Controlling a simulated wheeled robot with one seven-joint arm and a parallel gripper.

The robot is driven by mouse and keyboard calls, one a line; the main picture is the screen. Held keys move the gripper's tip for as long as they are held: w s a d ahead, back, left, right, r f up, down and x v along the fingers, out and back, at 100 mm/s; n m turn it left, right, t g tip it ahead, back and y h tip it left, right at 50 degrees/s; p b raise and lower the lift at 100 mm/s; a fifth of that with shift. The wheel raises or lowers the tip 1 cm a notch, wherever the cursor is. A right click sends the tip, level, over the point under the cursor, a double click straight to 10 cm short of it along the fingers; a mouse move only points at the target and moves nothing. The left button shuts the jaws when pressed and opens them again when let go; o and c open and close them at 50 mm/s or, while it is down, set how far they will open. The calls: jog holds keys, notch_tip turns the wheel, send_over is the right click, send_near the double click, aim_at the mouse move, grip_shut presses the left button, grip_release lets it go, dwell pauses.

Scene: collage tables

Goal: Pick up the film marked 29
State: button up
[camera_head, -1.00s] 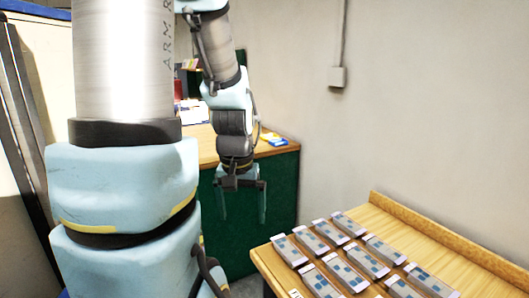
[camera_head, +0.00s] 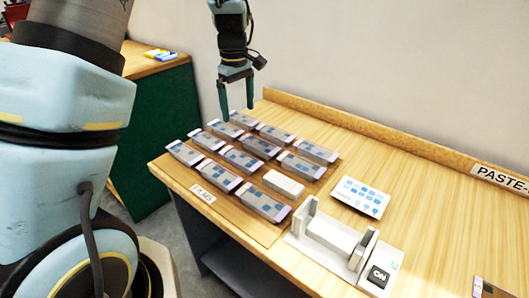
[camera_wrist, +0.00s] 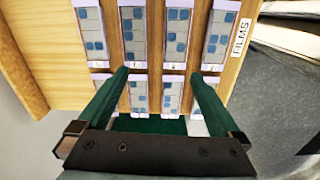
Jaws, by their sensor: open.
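Several flat film strips with grey and blue squares lie in rows on the wooden table, such as one at the front (camera_head: 262,203) and one at the back right (camera_head: 317,151). In the wrist view, more show in two rows, one at the upper centre (camera_wrist: 176,35). Their end labels are too small to read, so I cannot tell which is marked 29. My gripper (camera_head: 237,112) is open and empty, pointing down above the far left end of the films. In the wrist view my gripper (camera_wrist: 158,75) has its fingers spread over the films' ends.
A plain white block (camera_head: 283,184) lies among the films. A FILMS label (camera_head: 203,194) is at the table's left edge. A white holder (camera_head: 330,236) with an ON switch (camera_head: 378,275) and a blue-dotted card (camera_head: 360,196) stand right. A green cabinet (camera_head: 160,140) is left.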

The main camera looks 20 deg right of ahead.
send_over(262, 145)
jog(key=f, duration=0.2)
jog(key=shift+n, duration=0.4)
jog(key=f, duration=0.4)
jog(key=shift+s+a+f+p, duration=0.1)
jog(key=shift+s+f+p, duration=0.05)
jog(key=shift+s+p, duration=0.15)
jog(key=shift+w+f+p, duration=0.2)
jog(key=shift+f+p, duration=0.4)
jog(key=shift+f, duration=0.9)
jog(key=shift+w+f+p, duration=0.2)
jog(key=shift+f+p, duration=0.4)
jog(key=shift+f, duration=0.85)
jog(key=c, duration=1.4)
